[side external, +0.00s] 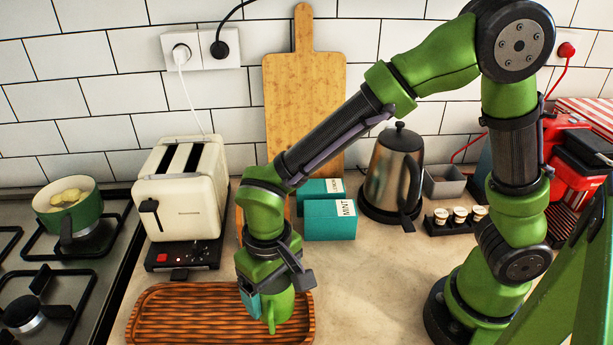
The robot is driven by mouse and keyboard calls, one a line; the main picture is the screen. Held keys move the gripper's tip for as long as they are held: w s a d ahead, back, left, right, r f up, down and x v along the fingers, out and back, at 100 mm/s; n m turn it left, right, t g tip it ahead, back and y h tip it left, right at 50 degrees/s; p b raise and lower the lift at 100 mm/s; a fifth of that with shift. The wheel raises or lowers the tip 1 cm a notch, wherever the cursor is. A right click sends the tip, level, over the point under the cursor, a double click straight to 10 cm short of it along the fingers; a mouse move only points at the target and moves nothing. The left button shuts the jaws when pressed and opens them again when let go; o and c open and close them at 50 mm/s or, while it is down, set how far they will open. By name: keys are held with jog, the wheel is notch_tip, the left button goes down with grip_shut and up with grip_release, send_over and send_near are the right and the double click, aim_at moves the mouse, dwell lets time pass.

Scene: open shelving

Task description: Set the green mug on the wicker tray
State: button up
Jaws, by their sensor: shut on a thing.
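The wicker tray (185,315), brown with a woven pattern and a raised rim, lies on the counter at the front left. The green mug (279,312) is at the tray's right part, under my gripper (272,289), with its handle facing the camera. My gripper points down and is shut on the mug. The arm's green wrist and dark fingers hide much of the mug. I cannot tell whether its base touches the tray. A small teal patch shows at the mug's left side.
A cream toaster (184,190) stands behind the tray. Teal boxes (330,220), one marked MINT, and a steel kettle (393,174) are farther right. A green pot (68,208) sits on the hob at left. A cutting board (304,95) leans on the wall.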

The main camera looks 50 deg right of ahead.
jog(key=shift+f, duration=1.65)
jog(key=o, duration=1.3)
jog(key=shift+f, duration=0.15)
notch_tip(320, 180, up, 11)
jog(key=s+d+r+m+t, duration=0.1)
jog(key=d+r+t, duration=0.1)
jog(key=d, duration=0.4)
jog(key=s+d+r+m+t+y, duration=0.1)
jog(key=s+d+r+t, duration=0.1)
jog(key=d+r, duration=0.2)
jog(key=s+d+r+m+t+y, duration=0.1)
jog(key=s+d+r+t, duration=0.1)
jog(key=d, duration=0.6)
jog(key=shift+d+r+t, duration=0.35)
jog(key=shift+r+t, duration=0.25)
